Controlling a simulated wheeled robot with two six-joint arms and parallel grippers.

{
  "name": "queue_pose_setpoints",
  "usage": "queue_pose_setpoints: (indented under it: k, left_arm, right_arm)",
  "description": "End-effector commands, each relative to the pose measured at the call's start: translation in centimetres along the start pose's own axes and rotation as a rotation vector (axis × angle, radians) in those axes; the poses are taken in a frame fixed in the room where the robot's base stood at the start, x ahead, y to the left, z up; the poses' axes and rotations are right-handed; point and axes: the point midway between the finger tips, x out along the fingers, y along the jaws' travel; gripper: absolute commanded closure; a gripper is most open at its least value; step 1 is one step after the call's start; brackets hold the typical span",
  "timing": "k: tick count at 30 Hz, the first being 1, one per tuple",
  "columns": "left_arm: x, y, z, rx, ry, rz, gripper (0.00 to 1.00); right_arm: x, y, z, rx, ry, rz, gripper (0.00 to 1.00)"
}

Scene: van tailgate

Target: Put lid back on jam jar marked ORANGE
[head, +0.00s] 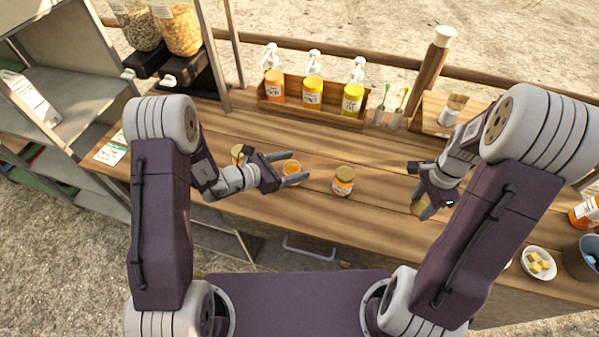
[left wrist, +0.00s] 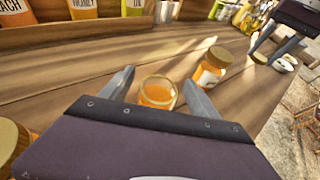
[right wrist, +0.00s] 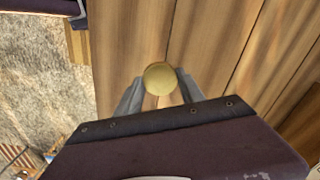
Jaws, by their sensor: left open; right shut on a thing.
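An open jam jar (head: 291,167) with orange contents stands on the wooden counter; in the left wrist view the jar (left wrist: 158,94) shows its open top. My left gripper (head: 294,171) is open, with its fingers on either side of this jar. My right gripper (right wrist: 159,80) is shut on a round gold lid (right wrist: 160,77), held over the counter at the right; the lid also shows in the head view (head: 417,208). A gold-lidded jar (head: 343,181) stands right of the open one. Another gold-lidded jar (head: 237,151) is partly hidden behind my left wrist. I cannot read the jar labels.
A wooden rack (head: 312,112) with several pump bottles stands at the back. A white dish (head: 538,263) of yellow cubes and a dark cup (head: 582,258) are at the far right. The counter between the middle jar and my right gripper is clear.

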Motion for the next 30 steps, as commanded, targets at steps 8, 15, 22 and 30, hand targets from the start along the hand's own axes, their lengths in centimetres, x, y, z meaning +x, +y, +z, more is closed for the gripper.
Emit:
queue_pose_setpoints:
  k: [8,15,22,30]
  left_arm:
    - [0.0,0.0,0.0,0.0,0.0,0.0,0.3]
    - [0.0,0.0,0.0,0.0,0.0,0.0,0.85]
    - [0.0,0.0,0.0,0.0,-0.001,0.001,1.0]
    - [-0.5,0.1,1.3,0.003,-0.003,0.002,1.0]
  right_arm:
    - [0.0,0.0,0.0,0.0,0.0,0.0,0.92]
    - [0.0,0.0,0.0,0.0,0.0,0.0,0.92]
    - [0.0,0.0,0.0,0.0,0.0,0.0,0.92]
    - [0.0,0.0,0.0,0.0,0.0,0.0,0.92]
